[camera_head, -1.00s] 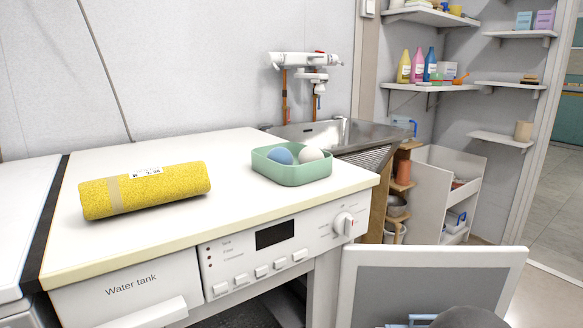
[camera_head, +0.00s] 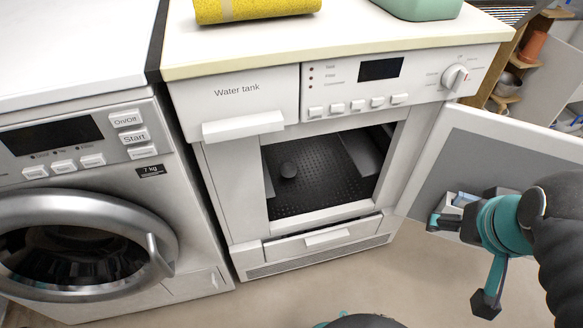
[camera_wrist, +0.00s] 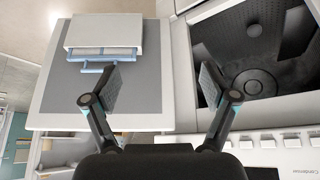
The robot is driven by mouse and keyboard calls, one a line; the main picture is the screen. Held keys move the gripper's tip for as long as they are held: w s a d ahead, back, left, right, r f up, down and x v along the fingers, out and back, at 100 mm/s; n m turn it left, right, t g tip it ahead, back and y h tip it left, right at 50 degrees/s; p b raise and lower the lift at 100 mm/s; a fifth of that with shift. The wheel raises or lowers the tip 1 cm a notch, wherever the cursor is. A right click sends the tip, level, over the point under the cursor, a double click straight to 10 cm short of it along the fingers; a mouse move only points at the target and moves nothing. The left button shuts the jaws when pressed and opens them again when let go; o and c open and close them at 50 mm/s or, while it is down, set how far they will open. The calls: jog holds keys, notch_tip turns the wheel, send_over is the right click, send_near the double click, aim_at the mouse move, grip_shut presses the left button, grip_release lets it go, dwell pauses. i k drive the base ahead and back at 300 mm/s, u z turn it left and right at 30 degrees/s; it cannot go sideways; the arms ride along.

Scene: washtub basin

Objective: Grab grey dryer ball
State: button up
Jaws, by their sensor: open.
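A small dark grey round thing (camera_head: 289,169), which looks like the grey dryer ball, lies inside the open dryer drum (camera_head: 330,185). It also shows as a small dark round shape in the wrist view (camera_wrist: 254,29). My gripper (camera_head: 461,262) is right of the dryer opening, in front of the open door (camera_head: 490,160). It is open and empty, well apart from the ball. In the wrist view my gripper (camera_wrist: 163,85) has its fingers spread, with the door behind the left finger and the opening behind the right one.
The grey door panel swings out on the right and carries a white box with blue parts (camera_wrist: 105,38). A washing machine (camera_head: 80,200) stands at left. A yellow towel roll (camera_head: 255,8) and a green tub (camera_head: 420,6) sit on top. The floor in front is clear.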

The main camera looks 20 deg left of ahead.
aim_at(288, 169)
jog(key=z, duration=1.55)
jog(key=k, duration=0.8)
jog(key=u, duration=2.1)
